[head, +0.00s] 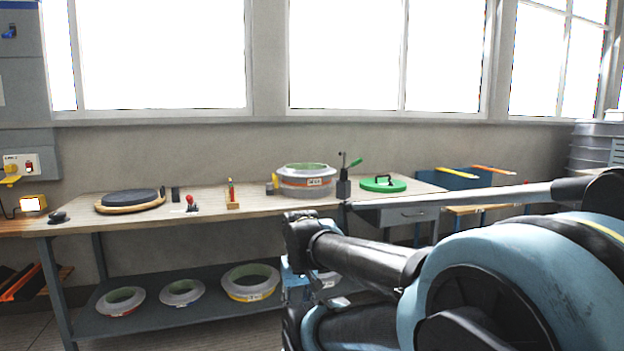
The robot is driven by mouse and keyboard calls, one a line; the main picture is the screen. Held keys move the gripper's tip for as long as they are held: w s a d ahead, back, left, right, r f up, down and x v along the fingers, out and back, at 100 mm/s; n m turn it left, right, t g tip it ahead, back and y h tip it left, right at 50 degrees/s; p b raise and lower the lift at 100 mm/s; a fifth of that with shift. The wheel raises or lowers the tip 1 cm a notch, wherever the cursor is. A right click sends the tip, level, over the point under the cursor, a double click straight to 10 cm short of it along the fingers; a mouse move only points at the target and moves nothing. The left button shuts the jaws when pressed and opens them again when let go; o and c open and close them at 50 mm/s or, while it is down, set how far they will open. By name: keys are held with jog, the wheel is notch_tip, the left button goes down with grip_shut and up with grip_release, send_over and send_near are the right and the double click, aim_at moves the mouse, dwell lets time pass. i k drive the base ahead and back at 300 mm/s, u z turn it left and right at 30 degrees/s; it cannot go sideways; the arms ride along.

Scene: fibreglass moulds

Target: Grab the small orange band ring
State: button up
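Several rings lie on the grey lower shelf under the workbench in the head view. The leftmost is a small grey ring (120,302) with a green inside and small orange-red marks on its side. Beside it is a similar small grey ring (182,293) with a pale mark on its front. A larger ring (250,290) with a yellow band sits to their right. At this size I cannot tell for sure which small ring has the orange band. My folded arm fills the lower right; I cannot make out my gripper's fingers.
On the workbench (75,208) stand a dark disc on a wooden ring (130,202), a red-knobbed tool (192,204), a stacked grey ring (305,188) and a green lid (383,185). My arm hides the lower shelf's right part. Floor shows at lower left.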

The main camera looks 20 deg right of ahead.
aim_at(300, 174)
jog(key=z, duration=1.85)
jog(key=i, duration=1.4)
jog(key=u, duration=1.95)
jog(key=i, duration=0.9)
